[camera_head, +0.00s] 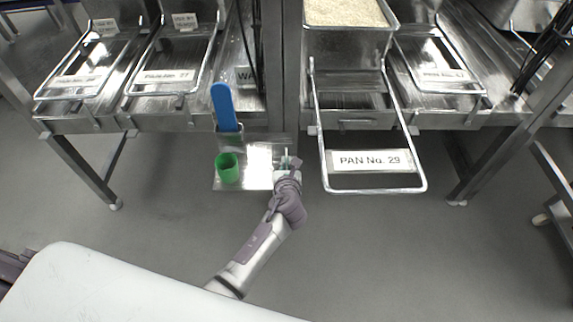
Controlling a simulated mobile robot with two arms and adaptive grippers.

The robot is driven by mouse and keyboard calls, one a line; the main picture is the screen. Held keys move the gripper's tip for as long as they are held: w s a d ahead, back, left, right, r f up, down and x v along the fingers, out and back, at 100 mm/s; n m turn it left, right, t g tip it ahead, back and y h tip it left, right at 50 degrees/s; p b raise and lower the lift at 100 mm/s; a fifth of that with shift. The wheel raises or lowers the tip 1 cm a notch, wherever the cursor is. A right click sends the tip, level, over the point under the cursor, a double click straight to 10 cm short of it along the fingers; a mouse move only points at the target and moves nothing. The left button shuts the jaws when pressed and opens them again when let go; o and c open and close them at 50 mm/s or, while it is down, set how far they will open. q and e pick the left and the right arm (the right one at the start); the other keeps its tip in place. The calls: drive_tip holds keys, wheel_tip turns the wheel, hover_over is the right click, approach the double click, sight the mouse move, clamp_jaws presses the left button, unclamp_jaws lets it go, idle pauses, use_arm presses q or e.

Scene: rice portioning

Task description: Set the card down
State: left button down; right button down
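My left gripper (287,171) is over the right end of a small metal shelf (232,185) below the steel bench. Its fingers are small and partly hidden by its own wrist, so I cannot tell whether they are open or shut. A small pale piece shows at the fingertips; I cannot tell whether it is the card. A bright, pale patch lies on the shelf just left of the gripper, and it may be only a reflection. My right gripper is not in view.
On the shelf stand a green cup (228,168) and a blue-handled tool (224,107) in a metal holder. A wire frame labelled PAN No. 29 (375,160) juts out at right, below a pan of rice (345,12). Open floor lies in front.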

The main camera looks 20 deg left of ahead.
use_arm(q)
drive_tip(key=c, duration=1.8)
unclamp_jaws()
drive_tip(key=o, duration=0.5)
drive_tip(key=shift+f, duration=0.1)
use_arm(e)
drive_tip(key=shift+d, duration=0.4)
